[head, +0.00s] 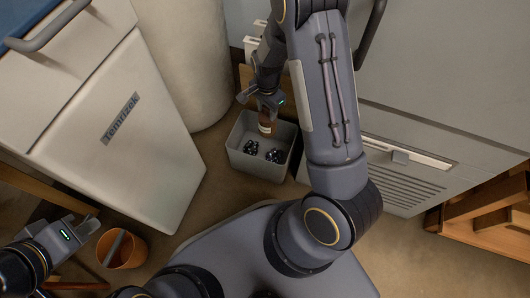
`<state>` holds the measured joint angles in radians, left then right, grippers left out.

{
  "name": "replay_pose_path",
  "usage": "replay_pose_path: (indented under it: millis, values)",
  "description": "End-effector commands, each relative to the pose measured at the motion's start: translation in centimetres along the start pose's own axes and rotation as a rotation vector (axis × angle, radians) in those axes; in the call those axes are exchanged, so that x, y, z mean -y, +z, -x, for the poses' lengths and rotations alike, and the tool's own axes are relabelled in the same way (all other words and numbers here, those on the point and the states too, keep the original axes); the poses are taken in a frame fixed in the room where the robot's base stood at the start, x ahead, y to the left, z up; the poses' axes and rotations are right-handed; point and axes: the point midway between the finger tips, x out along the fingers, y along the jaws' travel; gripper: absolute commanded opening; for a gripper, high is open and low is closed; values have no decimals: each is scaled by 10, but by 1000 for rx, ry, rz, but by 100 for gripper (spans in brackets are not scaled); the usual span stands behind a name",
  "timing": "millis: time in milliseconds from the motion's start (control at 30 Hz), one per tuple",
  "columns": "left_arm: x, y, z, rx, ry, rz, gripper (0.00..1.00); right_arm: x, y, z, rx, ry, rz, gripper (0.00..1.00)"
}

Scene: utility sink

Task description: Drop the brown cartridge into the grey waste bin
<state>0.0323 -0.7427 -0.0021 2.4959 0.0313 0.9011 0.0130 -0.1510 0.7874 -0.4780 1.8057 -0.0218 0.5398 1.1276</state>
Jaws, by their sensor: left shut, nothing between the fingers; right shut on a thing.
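The brown cartridge (265,127) hangs roughly upright under my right gripper (266,108), which is shut on its upper end. A pale band shows on its lower part. The cartridge is over the opening of the grey waste bin (258,170), towards its back side; I cannot tell how far its lower end is below the rim. My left gripper (88,224) is shut and empty at the lower left, far from the bin.
Dark, shiny objects (275,156) lie inside the bin. An orange pot (128,252) stands beside my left gripper. A white cabinet (120,130) labelled "Temrizek" is left of the bin, a pale cylinder (185,60) behind, and a grey vented unit (440,110) to the right.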

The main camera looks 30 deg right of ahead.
Motion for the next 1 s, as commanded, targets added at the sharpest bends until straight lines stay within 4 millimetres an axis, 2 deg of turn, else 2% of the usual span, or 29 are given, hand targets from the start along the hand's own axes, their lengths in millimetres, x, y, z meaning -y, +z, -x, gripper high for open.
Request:
replay_pose_path:
  millis: [33,233,600,633,800,1000]
  values:
    - [4,5,-10,0,0,0,0,0,0,-12,0,0,0,0]
    - [12,13,-26,1,0,0,0,0,0,-34,-1,-1,1,0]
    - [13,14,-28,0,0,0,0,0,0,-38,-1,-1,2,0]
    - [13,14,-28,0,0,0,0,0,0,-38,-1,-1,2,42]
    - [13,14,-28,0,0,0,0,0,0,-38,0,-1,2,64]
    - [13,14,-28,0,0,0,0,0,0,-38,0,0,2,65]
